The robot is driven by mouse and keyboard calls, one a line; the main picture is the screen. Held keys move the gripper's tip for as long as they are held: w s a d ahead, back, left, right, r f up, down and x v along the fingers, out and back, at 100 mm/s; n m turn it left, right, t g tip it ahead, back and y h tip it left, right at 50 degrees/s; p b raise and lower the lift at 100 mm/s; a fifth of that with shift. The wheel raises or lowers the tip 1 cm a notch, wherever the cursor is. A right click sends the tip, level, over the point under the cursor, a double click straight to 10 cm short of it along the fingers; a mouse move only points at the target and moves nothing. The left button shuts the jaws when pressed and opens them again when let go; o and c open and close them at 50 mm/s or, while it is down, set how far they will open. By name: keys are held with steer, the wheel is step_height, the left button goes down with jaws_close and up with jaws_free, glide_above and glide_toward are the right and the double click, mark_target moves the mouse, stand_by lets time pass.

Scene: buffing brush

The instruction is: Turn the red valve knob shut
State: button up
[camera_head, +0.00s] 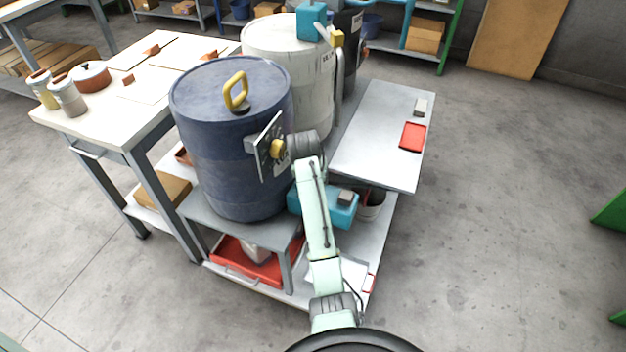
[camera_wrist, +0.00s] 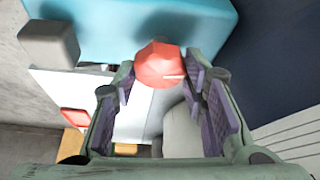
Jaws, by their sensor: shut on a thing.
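The red valve knob (camera_wrist: 159,64) shows in the wrist view, a faceted red piece with a short white line pointing right. My gripper (camera_wrist: 161,77) has its two purple-padded fingers on either side of it and is shut on it. The red knob cannot be made out in the head view.
A teal box (camera_head: 343,208) sits on the cart below my gripper. It also shows close by in the wrist view (camera_wrist: 120,35). A white drum (camera_head: 285,70) stands behind the blue one. A grey shelf (camera_head: 380,135) is to the right. Open floor lies farther right.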

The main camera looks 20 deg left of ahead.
stand_by(0.4)
steer(key=o, duration=1.2)
steer(key=shift+c, duration=0.2)
steer(key=shift+r, duration=0.1)
steer(key=v, duration=0.7)
steer(key=shift+r, duration=0.2)
steer(key=shift+a+f, duration=0.1)
